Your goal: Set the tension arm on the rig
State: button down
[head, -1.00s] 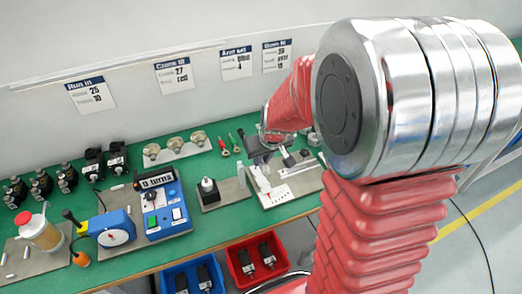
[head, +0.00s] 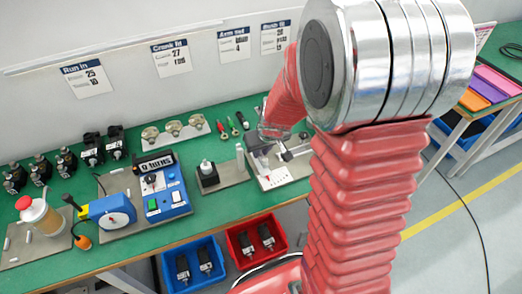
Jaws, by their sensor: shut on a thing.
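The rig (head: 273,183) is a pale plate with a white dotted scale and grey metal parts, at the back edge of my arm's reach on the green bench. My gripper (head: 262,160) is low over the rig's rear left part, pointing down. It is shut on a small part there, which I take to be the tension arm. The jaws and my wrist hide most of that part, so its angle against the scale cannot be read.
A black block with a white knob (head: 208,176) and a blue control box (head: 166,195) stand left of the rig. A red bin (head: 241,258) and a blue bin (head: 176,284) sit below the bench edge. Screwdrivers (head: 232,127) lie behind.

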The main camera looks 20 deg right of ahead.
aim_at(261, 156)
dwell(0.7)
jog(key=shift+f, duration=0.9)
jog(key=shift+f, duration=0.7)
dwell(1.0)
jog(key=c, duration=1.6)
grip_release()
jog(key=shift+r, duration=0.1)
jog(key=shift+v, duration=6.8)
jog(key=shift+s, duration=0.1)
